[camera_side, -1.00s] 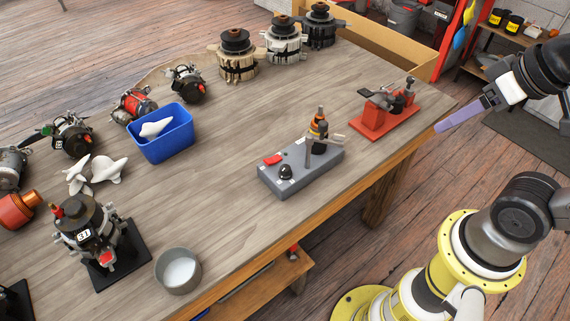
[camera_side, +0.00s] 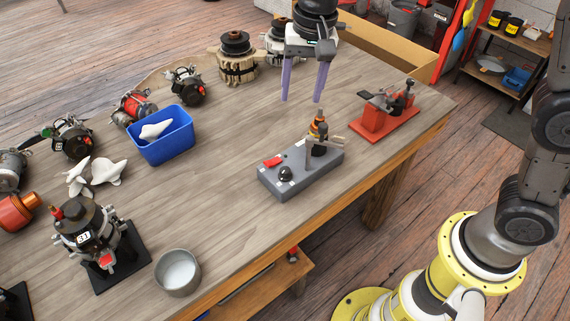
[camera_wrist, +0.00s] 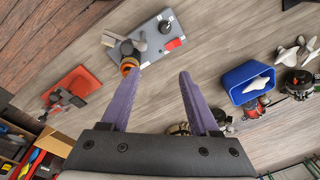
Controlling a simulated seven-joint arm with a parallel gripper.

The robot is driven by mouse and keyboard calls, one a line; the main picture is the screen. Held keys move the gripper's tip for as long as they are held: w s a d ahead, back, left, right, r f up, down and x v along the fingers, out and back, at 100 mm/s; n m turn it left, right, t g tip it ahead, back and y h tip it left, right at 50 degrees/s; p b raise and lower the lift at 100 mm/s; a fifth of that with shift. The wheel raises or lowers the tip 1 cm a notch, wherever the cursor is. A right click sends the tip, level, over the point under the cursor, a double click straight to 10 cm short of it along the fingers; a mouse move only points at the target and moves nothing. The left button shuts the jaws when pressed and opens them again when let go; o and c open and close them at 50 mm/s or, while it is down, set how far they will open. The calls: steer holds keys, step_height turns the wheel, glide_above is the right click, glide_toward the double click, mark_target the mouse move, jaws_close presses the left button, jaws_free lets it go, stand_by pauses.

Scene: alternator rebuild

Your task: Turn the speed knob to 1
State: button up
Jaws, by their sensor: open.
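The speed knob is most likely the round black knob (camera_side: 285,173) on the near left end of a grey control box (camera_side: 272,185). It also shows in the wrist view (camera_wrist: 165,27) at the far end of the box. A red switch (camera_side: 272,160) sits beside it, and an upright orange-and-black piece (camera_side: 318,128) stands on the box's other end. The knob's markings are too small to read. My gripper (camera_side: 302,100) points down with its purple fingers apart and empty. It hangs above the table, behind the box, touching nothing. Its fingers also show in the wrist view (camera_wrist: 153,80).
A red vise-like fixture (camera_side: 385,122) stands right of the box. A blue bin (camera_side: 165,150) with white pieces is left, with several alternators around it. A round metal dish (camera_side: 178,271) is near the front edge. Bare table lies between bin and box.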

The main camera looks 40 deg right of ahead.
steer(key=n+g, duration=0.1)
glide_above(285, 169)
step_height(285, 169, down, 6)
step_height(285, 169, down, 14)
steer(key=shift+r, duration=0.15)
steer(key=shift+c, duration=0.2)
jaws_close()
